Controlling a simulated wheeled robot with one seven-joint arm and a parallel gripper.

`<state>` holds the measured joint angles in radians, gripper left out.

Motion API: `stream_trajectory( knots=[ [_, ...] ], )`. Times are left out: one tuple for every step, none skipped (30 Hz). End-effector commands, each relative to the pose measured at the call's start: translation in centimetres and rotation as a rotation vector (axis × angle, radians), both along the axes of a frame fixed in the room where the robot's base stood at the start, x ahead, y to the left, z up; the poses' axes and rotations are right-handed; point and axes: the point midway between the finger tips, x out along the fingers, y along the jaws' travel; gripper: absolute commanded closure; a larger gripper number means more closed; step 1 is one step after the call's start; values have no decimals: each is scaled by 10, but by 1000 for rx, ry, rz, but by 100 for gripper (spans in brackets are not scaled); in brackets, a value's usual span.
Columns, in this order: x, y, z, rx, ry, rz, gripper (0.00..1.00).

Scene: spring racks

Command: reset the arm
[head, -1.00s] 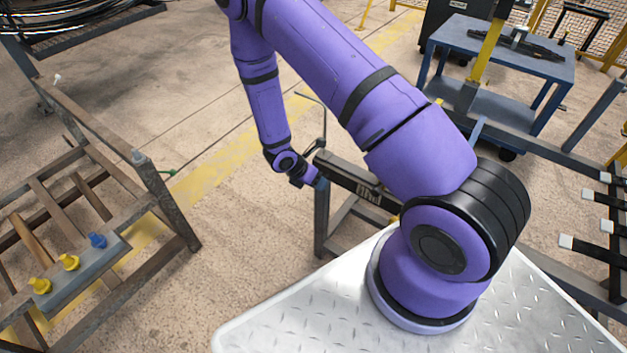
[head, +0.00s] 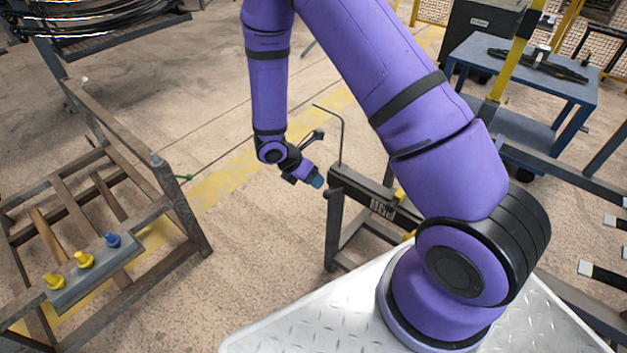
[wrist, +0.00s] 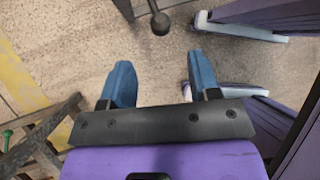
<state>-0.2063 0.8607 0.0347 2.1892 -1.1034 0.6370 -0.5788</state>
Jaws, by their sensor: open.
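My gripper (head: 318,181) hangs at the end of my purple arm, left of a dark metal stand (head: 372,196) in the head view. In the wrist view my gripper (wrist: 160,80) shows two blue fingers set wide apart, with only the floor between them. It holds nothing. The forearm hangs nearly straight down and the wrist bends to the right.
A bent rod (head: 342,135) rises from the stand close to my gripper. A rusty metal rack (head: 180,215) on the left carries two yellow pegs (head: 84,260) and a blue peg (head: 112,240). A blue table (head: 525,70) stands at the back right. Floor between rack and stand is clear.

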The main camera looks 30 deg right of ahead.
Motion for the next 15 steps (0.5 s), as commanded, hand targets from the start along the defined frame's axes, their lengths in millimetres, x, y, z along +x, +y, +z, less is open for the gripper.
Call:
stream_trajectory(
  knots=[
    [0,0,0,0,0,0,44],
    [0,0,0,0,0,0,44],
    [0,0,0,0,0,0,44],
    [0,0,0,0,0,0,44],
    [0,0,0,0,0,0,44],
    [0,0,0,0,0,0,44],
    [0,0,0,0,0,0,44],
    [0,0,0,0,0,0,44],
    [0,0,0,0,0,0,44],
    [0,0,0,0,0,0,44],
    [0,0,0,0,0,0,44],
    [0,0,0,0,0,0,44],
    [0,0,0,0,-1,-2,44],
    [0,0,1,1,-3,-4,44],
    [1,0,4,1,-9,-10,44]
  ],
)
